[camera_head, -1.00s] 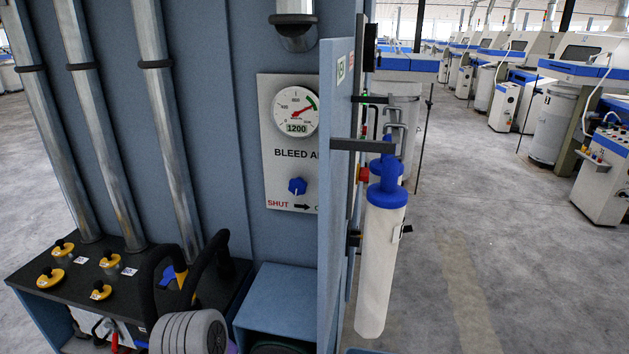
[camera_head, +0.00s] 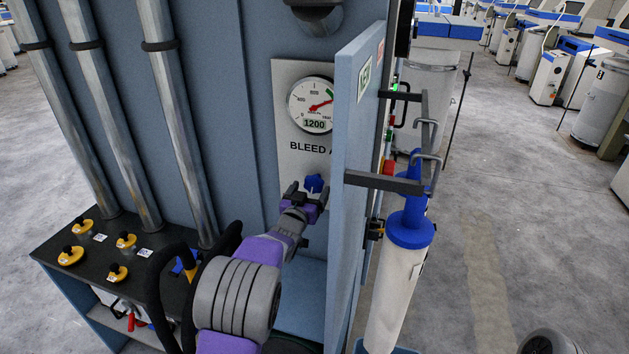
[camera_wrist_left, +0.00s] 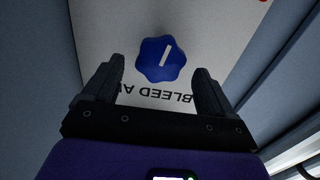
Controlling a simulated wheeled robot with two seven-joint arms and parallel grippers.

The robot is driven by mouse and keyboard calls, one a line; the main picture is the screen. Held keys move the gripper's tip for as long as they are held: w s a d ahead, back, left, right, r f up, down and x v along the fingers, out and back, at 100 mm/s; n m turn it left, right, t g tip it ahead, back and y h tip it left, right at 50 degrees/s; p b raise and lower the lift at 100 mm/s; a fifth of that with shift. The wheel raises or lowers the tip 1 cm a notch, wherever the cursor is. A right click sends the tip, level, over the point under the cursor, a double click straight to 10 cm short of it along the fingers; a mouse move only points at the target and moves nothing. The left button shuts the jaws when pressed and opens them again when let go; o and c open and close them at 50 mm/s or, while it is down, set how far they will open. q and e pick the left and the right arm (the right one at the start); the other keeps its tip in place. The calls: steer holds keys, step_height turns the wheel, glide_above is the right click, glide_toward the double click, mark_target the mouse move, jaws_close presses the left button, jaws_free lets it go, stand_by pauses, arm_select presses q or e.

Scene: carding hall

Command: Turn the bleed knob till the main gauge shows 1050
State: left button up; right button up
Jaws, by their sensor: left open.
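The main gauge (camera_head: 313,105) is a round white dial with a red needle and a green arc. Its display (camera_head: 314,125) reads 1200. Below it on the white panel (camera_head: 288,150) is the blue bleed knob (camera_head: 314,183), lobed with a white pointer line. It shows whole in the left wrist view (camera_wrist_left: 160,59). My left gripper (camera_head: 304,194) is in front of the panel at the knob. In the left wrist view its jaws (camera_wrist_left: 160,80) are open, with the knob ahead between them and apart from both fingers. The SHUT marking is hidden in the head view.
A blue panel (camera_head: 355,140) juts out just right of the gauge panel and hides part of its lettering. A white cylinder with a blue cap (camera_head: 408,232) hangs beyond it. Yellow-based valves (camera_head: 83,227) sit on a black shelf at left. Grey floor (camera_head: 520,210) is open at right.

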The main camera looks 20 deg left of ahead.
mark_target(312, 186)
arm_select(q)
steer(key=shift+w+f+p, duration=0.1)
steer(key=shift+w+p, duration=0.35)
steer(key=shift+w, duration=1.85)
steer(key=shift+c, duration=0.2)
steer(key=c, duration=1)
